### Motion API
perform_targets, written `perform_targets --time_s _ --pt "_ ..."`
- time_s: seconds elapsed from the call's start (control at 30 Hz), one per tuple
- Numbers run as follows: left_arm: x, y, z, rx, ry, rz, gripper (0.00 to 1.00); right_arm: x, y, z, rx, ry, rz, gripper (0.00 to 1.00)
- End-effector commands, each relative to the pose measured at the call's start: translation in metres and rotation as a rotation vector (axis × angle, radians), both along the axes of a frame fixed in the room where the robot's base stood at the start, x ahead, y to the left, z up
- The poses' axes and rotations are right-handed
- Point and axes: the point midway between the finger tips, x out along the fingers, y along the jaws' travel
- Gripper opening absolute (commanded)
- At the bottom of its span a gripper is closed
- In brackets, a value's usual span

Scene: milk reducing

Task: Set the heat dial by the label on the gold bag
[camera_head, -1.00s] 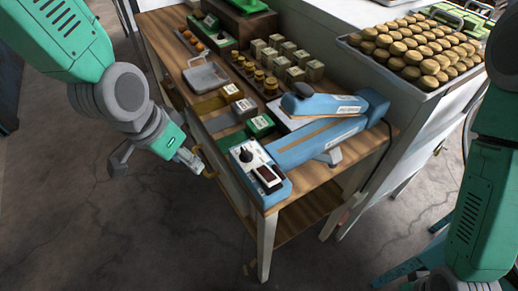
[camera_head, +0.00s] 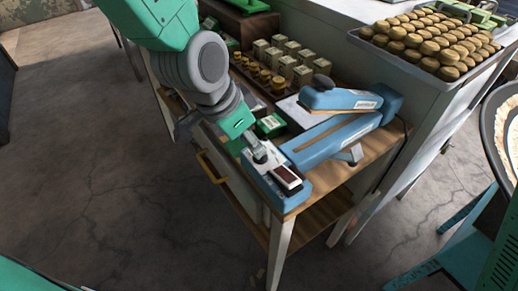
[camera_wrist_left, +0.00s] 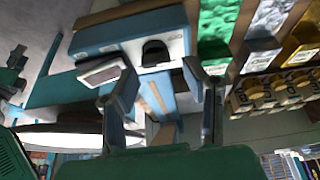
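The blue heat sealer (camera_head: 330,140) lies on the wooden cart top, with a dark red display (camera_head: 287,176) on its control box. My left gripper (camera_head: 262,153) is over that box and hides the dial in the head view. In the left wrist view the black dial (camera_wrist_left: 156,52) shows beyond the gap between the open, empty fingers of my left gripper (camera_wrist_left: 160,100). The dial's setting is not readable. The gold bag (camera_wrist_left: 304,38) shows at the upper right of the wrist view with a white label too blurred to read; my arm hides it in the head view. My right gripper is out of view.
A green bag (camera_head: 270,126) lies beside the sealer, with a silver bag (camera_wrist_left: 268,25) past it. Small boxes (camera_head: 287,60) and jars stand behind. A tray of round patties (camera_head: 430,40) is at the back right. A brass drawer handle (camera_head: 210,167) sticks out in front.

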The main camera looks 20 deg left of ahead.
Motion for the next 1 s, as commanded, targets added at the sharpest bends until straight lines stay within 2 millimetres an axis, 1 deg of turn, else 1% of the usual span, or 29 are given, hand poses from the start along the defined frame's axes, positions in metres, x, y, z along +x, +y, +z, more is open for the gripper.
perform_targets --time_s 0.03,0.2,0.37,0.6,0.63,0.67,0.7,0.77,1.0 --pt "0.001 -0.004 -0.010 0.003 0.004 -0.002 0.40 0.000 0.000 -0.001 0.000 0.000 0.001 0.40" --pt "0.008 -0.014 -0.027 0.007 0.001 -0.002 0.40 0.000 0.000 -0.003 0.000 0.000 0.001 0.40" --pt "0.012 -0.019 -0.034 0.011 -0.001 -0.003 0.40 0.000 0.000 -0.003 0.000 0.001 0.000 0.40" --pt "0.012 -0.015 -0.034 0.005 -0.001 -0.001 0.40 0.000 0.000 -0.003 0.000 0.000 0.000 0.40" --pt "0.012 -0.014 -0.034 0.005 -0.001 -0.001 0.35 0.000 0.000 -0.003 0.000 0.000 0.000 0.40" --pt "0.012 -0.013 -0.034 0.004 -0.002 -0.002 0.24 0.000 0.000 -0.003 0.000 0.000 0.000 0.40" --pt "0.011 -0.013 -0.034 0.003 -0.001 -0.002 0.10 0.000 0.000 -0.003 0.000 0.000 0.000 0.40" --pt "0.010 -0.011 -0.034 0.002 0.000 -0.002 0.01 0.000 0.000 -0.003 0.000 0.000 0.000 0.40" --pt "0.008 -0.012 -0.035 0.008 0.004 -0.001 0.00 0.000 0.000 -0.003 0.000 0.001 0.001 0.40"
